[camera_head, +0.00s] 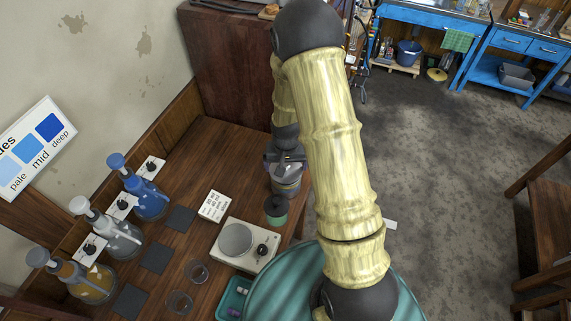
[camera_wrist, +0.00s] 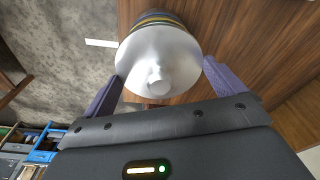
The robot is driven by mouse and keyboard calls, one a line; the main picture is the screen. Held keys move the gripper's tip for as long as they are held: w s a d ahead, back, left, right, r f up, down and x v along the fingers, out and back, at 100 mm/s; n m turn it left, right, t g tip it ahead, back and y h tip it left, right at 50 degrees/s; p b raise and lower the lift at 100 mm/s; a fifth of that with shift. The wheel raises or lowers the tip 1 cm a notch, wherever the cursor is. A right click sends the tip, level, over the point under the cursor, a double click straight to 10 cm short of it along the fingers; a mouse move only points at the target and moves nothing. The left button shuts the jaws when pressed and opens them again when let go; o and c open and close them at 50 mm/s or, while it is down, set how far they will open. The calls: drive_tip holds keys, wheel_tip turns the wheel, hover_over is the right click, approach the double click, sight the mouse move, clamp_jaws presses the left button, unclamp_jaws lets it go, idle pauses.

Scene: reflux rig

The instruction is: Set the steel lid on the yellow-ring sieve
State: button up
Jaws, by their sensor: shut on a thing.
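The steel lid (camera_wrist: 150,55) is a round, pale metal disc with a small knob, and it fills the middle of the wrist view. My gripper (camera_wrist: 163,70) has its two purple fingers at opposite sides of the lid's rim and is shut on it. Behind the lid the yellow-ring sieve (camera_wrist: 155,18) shows as narrow yellow and dark bands. I cannot tell whether the lid touches it. In the head view my gripper (camera_head: 285,158) is over the sieve stack (camera_head: 287,187) near the bench's right edge, and the lid is hard to make out there.
A dark cup with a green band (camera_head: 276,208) stands just in front of the stack. A teal round surface (camera_head: 275,290) is at the bottom.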

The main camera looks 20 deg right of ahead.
drive_tip(key=shift+f+b, duration=0.4)
drive_tip(key=shift+f, duration=0.1)
idle(0.4)
drive_tip(key=o, duration=0.6)
drive_tip(key=shift+o, duration=0.2)
wheel_tip(320, 180, up, 9)
drive_tip(key=p, duration=0.6)
drive_tip(key=shift+f, duration=0.1)
drive_tip(key=shift+r, duration=0.2)
